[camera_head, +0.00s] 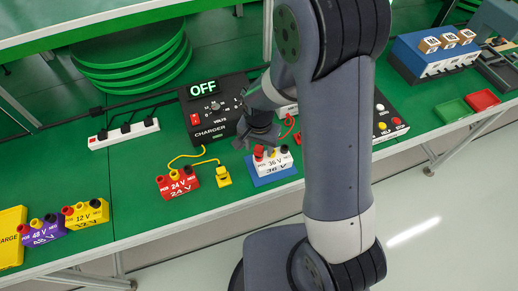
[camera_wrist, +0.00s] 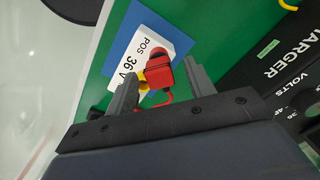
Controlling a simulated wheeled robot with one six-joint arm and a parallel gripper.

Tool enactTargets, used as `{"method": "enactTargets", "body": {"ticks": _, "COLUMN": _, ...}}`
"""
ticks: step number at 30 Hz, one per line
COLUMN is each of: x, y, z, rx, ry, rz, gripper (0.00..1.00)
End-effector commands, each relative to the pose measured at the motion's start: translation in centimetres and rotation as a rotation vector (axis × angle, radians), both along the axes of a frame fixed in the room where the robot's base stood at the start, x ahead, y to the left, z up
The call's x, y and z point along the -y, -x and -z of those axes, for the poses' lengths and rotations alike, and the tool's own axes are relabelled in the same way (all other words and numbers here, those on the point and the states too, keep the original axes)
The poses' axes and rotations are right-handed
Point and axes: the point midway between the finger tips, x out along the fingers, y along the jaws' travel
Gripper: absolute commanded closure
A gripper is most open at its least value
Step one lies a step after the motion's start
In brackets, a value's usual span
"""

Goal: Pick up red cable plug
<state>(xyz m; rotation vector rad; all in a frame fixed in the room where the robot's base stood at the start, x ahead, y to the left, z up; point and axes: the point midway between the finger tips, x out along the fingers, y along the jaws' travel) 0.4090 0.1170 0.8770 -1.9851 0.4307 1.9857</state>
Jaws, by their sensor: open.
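The red cable plug (camera_wrist: 156,76) shows in the wrist view between my two fingers, with a short red cable running back from it. It is close to the white 36 V block (camera_wrist: 126,58), at its POS end; I cannot tell whether it is seated in a socket. My gripper (camera_wrist: 161,68) is open, with one finger on each side of the plug. In the head view my gripper (camera_head: 262,138) is just above the 36 V block (camera_head: 274,164), and the plug is hard to make out there.
The block stands on a blue mat (camera_head: 272,179). The black charger (camera_head: 214,108), reading OFF, is behind it. A red 24 V block (camera_head: 178,184) and a yellow plug (camera_head: 223,177) are to the left. A power strip (camera_head: 124,133) lies farther back.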

Motion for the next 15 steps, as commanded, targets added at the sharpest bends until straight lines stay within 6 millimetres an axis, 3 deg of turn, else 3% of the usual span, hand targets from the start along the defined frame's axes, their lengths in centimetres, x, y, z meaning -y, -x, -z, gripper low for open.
{"method": "enactTargets", "body": {"ticks": 11, "x": 0.0, "y": 0.03, "z": 1.1, "rx": 0.0, "ry": 0.0, "rz": 0.0, "gripper": 0.49}}
{"method": "enactTargets", "body": {"ticks": 15, "x": -0.01, "y": 0.03, "z": 1.08, "rx": 0.0, "ry": 0.0, "rz": 0.0, "gripper": 0.59}}
